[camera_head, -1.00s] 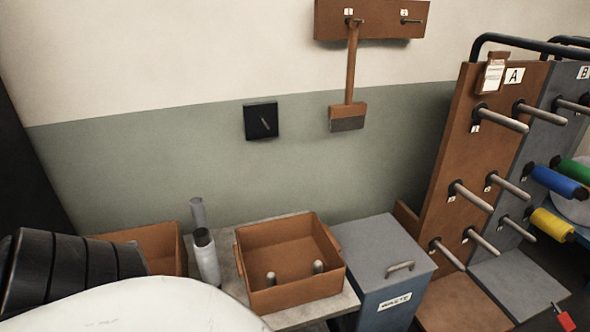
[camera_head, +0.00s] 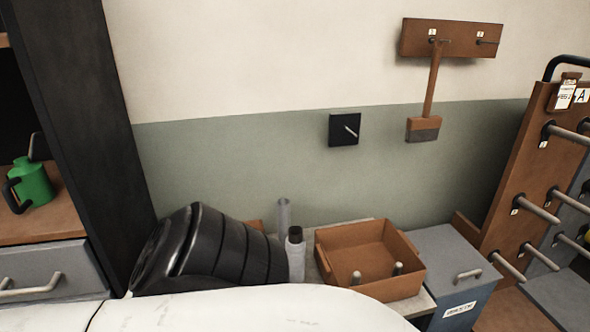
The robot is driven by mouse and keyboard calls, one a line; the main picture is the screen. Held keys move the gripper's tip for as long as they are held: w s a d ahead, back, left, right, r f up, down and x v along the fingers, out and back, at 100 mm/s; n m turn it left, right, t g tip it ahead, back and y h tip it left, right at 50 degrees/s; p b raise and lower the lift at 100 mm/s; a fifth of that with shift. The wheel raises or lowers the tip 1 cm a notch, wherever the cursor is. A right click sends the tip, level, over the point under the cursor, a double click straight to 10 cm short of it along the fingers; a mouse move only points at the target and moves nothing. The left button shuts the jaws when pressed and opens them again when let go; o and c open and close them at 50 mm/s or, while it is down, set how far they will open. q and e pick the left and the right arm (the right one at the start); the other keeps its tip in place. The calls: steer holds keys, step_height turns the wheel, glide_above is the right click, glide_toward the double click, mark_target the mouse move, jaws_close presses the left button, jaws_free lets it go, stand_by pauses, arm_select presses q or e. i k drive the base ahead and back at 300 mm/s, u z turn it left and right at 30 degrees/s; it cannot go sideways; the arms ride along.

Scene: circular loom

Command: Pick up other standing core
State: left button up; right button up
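The open brown box (camera_head: 335,258) on the table (camera_head: 425,298) holds two short pale pegs. A blue-grey waste bin (camera_head: 440,250) stands to its right, then a peg rack (camera_head: 520,190). A cabinet with a green can (camera_head: 36,186) is at left.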

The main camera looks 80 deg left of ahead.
mark_target(283, 204)
steer(key=k, duration=0.4)
steer(key=u, duration=1)
